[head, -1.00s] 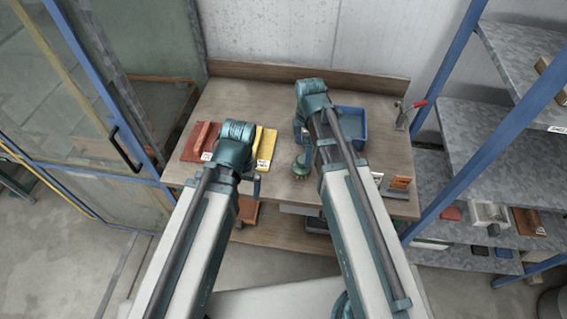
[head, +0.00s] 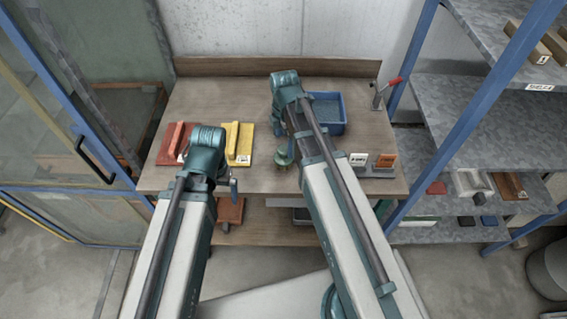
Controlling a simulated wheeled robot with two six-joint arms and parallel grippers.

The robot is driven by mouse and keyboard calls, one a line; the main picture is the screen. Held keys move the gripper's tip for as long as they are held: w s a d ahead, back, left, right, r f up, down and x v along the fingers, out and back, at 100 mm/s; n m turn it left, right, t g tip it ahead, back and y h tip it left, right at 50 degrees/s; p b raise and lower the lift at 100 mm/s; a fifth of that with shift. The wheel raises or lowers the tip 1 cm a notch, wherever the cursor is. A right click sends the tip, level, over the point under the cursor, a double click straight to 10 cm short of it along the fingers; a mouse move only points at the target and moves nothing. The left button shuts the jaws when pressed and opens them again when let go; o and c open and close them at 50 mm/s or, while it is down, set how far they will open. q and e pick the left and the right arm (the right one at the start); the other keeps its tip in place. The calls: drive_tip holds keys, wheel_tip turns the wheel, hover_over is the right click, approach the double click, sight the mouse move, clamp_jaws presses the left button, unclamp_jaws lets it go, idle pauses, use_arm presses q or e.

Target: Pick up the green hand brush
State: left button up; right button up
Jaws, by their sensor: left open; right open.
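A small green object (head: 284,157) stands on the workbench beside my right forearm. It may be the green hand brush, but it is too small and partly covered to be sure. My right gripper (head: 279,130) hangs above the bench just behind it, mostly hidden by its own wrist, and it is open. My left gripper (head: 234,187) is over the front edge of the bench, largely hidden behind its wrist. It is open, and I see nothing held in either gripper.
A blue-framed shelf (head: 450,108) stands right, a blue-framed door (head: 85,110) left. The bench's back left is clear.

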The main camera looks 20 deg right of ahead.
sight(284, 148)
use_arm(q)
drive_tip(key=shift+f+b, duration=1.1)
drive_tip(key=shift+f, duration=0.55)
use_arm(e)
drive_tip(key=shift+f, duration=1.6)
use_arm(q)
drive_tip(key=shift+f, duration=0.1)
use_arm(e)
drive_tip(key=shift+f, duration=0.15)
wheel_tip(284, 148, down, 5)
drive_tip(key=b, duration=0.5)
drive_tip(key=shift+a, duration=0.1)
use_arm(q)
wheel_tip(284, 148, down, 5)
